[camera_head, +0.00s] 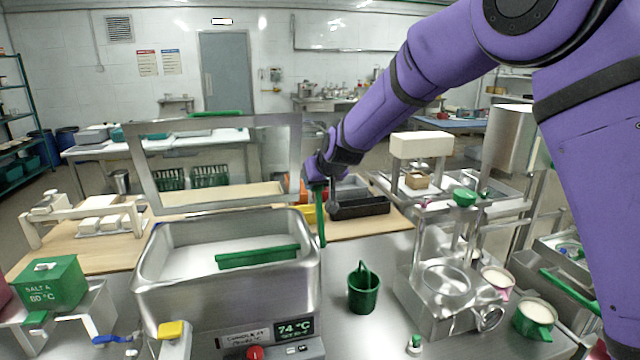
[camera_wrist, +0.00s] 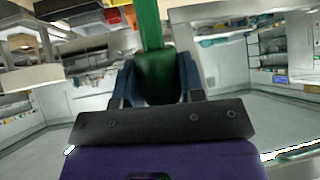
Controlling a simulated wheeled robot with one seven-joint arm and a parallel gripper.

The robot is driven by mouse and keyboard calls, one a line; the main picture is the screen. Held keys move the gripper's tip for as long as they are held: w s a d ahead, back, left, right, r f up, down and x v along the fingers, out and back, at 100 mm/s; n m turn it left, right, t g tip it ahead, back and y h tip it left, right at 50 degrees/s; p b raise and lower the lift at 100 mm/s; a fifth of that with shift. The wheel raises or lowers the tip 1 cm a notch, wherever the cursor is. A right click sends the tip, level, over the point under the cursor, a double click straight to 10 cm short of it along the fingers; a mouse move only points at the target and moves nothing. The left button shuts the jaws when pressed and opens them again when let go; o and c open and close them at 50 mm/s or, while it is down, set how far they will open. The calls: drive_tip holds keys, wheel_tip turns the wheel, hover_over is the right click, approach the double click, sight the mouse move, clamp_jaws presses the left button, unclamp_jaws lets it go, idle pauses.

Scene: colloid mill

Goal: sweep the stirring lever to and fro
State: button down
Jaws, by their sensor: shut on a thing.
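The stirring lever shows as a green upright bar (camera_head: 321,225) at the right rim of the steel tank (camera_head: 225,297), in the head view. My gripper (camera_head: 317,180) is shut on its upper end, to the right of the raised frame. In the wrist view the green lever (camera_wrist: 149,25) runs up from between the dark fingers of my gripper (camera_wrist: 155,80). A green paddle bar (camera_head: 257,256) lies across the white contents inside the tank. How the lever joins the paddle is hidden.
A raised steel frame (camera_head: 222,202) stands over the tank's back. A green bucket (camera_head: 364,291) and a steel machine (camera_head: 447,300) stand to the right. A green box marked SALT A (camera_head: 50,287) is at left. A black tray (camera_head: 362,207) lies behind my gripper.

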drive_tip(key=shift+w+a+f+g, duration=0.15)
drive_tip(key=shift+w+g, duration=0.2)
drive_tip(key=shift+w, duration=0.05)
drive_tip(key=shift+w+a+f+g, duration=0.1)
drive_tip(key=shift+w+f+g, duration=0.05)
drive_tip(key=shift+w+g, duration=0.25)
drive_tip(key=c, duration=0.7)
unclamp_jaws()
drive_tip(key=shift+w, duration=0.1)
drive_tip(key=v, duration=1)
drive_tip(key=shift+s+r, duration=0.25)
drive_tip(key=shift+s, duration=0.05)
